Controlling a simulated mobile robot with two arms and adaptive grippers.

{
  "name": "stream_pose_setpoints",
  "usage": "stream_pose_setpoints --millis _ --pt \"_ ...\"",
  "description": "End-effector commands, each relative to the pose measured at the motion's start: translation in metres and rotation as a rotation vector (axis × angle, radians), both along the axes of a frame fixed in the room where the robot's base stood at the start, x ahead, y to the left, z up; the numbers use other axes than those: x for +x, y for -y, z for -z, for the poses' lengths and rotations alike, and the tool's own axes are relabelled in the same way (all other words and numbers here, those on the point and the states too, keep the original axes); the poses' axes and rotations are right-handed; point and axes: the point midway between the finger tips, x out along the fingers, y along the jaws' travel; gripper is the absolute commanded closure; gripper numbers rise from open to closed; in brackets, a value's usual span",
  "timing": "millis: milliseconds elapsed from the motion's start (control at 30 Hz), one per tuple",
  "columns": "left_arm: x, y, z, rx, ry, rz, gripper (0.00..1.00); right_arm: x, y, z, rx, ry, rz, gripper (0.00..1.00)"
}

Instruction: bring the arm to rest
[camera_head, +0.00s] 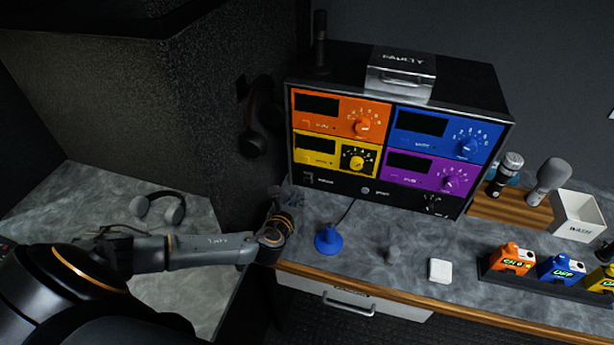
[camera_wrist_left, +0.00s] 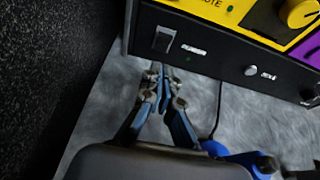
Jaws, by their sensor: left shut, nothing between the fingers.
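My left arm (camera_head: 210,250) comes in from the left, with its wrist over the front left corner of the grey worktop. My left gripper (camera_head: 292,193) is small and partly lost against the dark wall in the head view. In the left wrist view the gripper (camera_wrist_left: 160,75) is shut and empty, its fingertips close together. The tips are just in front of the lower black panel of the equipment rack (camera_head: 400,130), below a rocker switch (camera_wrist_left: 163,40). I cannot tell whether they touch the panel. My right gripper is not in view.
A blue cone-shaped object (camera_head: 328,240) with a cable stands right of my wrist. Headphones (camera_head: 158,207) rest on the left counter; others (camera_head: 255,130) hang on the wall.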

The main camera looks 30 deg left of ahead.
Motion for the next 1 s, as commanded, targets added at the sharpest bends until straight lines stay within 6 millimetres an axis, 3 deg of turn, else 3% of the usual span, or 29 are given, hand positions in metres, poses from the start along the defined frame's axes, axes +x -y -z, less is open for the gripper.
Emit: stream_pose_setpoints --millis 367,467,567,700,800,1000 --pt "0.0 0.001 0.001 -0.005 -0.001 -0.002 1.0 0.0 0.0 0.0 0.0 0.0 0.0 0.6" --pt "-0.009 0.014 0.004 -0.101 -0.003 -0.04 1.0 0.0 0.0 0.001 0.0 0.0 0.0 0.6" --pt "-0.034 0.048 0.009 -0.383 -0.006 -0.175 1.0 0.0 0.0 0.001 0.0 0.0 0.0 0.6" --pt "-0.098 0.097 0.012 -0.981 -0.031 -0.574 1.0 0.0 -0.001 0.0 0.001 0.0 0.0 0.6" --pt "-0.142 0.114 0.008 -1.315 -0.04 -0.882 1.0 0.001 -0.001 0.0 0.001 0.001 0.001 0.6" --pt "-0.205 0.124 -0.001 -1.675 -0.022 -1.338 1.0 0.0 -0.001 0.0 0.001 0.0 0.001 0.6"
